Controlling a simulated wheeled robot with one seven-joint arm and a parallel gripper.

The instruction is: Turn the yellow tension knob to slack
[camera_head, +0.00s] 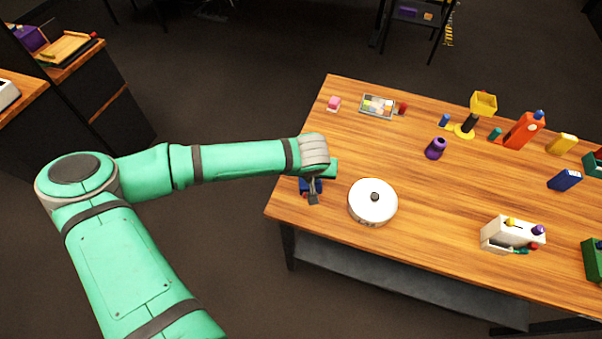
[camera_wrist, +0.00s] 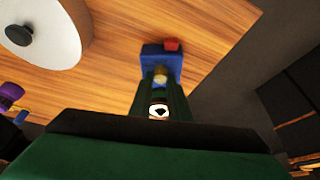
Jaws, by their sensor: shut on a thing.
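My gripper (camera_head: 313,196) is at the left front corner of the wooden table, over a small blue block-like device (camera_head: 306,187). In the wrist view the blue device (camera_wrist: 153,56) has a red part (camera_wrist: 172,44) on one end. My gripper (camera_wrist: 160,82) is shut on a small yellow knob (camera_wrist: 160,76) at the device's near side, partly hidden between the fingers. Below the knob, between the fingers, is a white disc with a black diamond (camera_wrist: 158,111). The knob is hidden in the head view, and its setting cannot be read.
A round white lidded pot (camera_head: 366,207) stands close to the right of my gripper. A white box with coloured knobs (camera_head: 506,234), a purple object (camera_head: 435,149) and an orange object (camera_head: 523,131) stand farther right. The table edge is just left of my gripper.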

